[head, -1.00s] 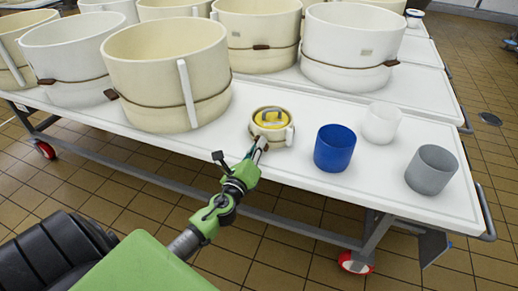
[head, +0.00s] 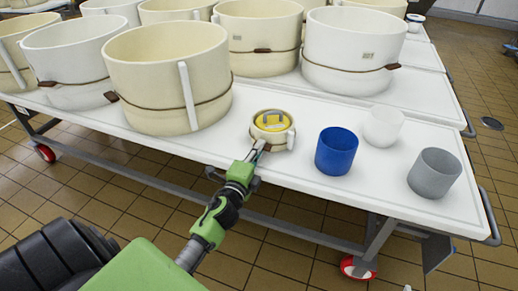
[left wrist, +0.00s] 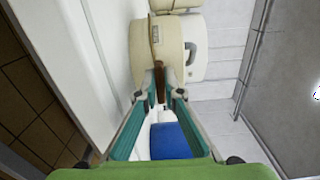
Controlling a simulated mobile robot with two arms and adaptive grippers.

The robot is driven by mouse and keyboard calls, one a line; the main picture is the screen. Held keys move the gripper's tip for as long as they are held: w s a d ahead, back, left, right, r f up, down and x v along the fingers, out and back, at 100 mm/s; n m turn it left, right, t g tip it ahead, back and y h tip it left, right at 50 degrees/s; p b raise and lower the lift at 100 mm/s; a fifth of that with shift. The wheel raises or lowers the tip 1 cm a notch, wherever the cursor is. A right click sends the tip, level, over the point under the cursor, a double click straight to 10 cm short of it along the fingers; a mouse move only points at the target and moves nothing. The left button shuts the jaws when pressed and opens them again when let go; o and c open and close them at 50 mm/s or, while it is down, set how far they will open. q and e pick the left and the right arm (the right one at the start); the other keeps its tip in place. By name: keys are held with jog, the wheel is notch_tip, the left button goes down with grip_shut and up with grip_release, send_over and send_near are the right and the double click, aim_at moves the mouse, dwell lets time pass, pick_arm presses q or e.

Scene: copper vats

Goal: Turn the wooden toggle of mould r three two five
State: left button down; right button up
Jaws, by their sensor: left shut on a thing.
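A small cream mould (head: 272,142) with a yellow disc and a grey handle on top stands near the front edge of the white table. In the left wrist view its cream side (left wrist: 155,45) fills the space beyond my fingertips, with a brown wooden toggle (left wrist: 159,76) at its front. My left gripper (head: 259,148) reaches it from the front; in the left wrist view its fingertips (left wrist: 160,92) are closed on the toggle. The lettering on the mould is too small to read. My right gripper is not in view.
A large cream vat (head: 166,75) stands close behind on the left, with several more moulds beyond.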

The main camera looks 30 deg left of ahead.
pick_arm(q)
jog(key=shift+n, duration=0.3)
jog(key=c, duration=2.2)
grip_release()
jog(key=shift+o, duration=0.2)
jog(key=v, duration=1.2)
jog(key=shift+d, duration=0.1)
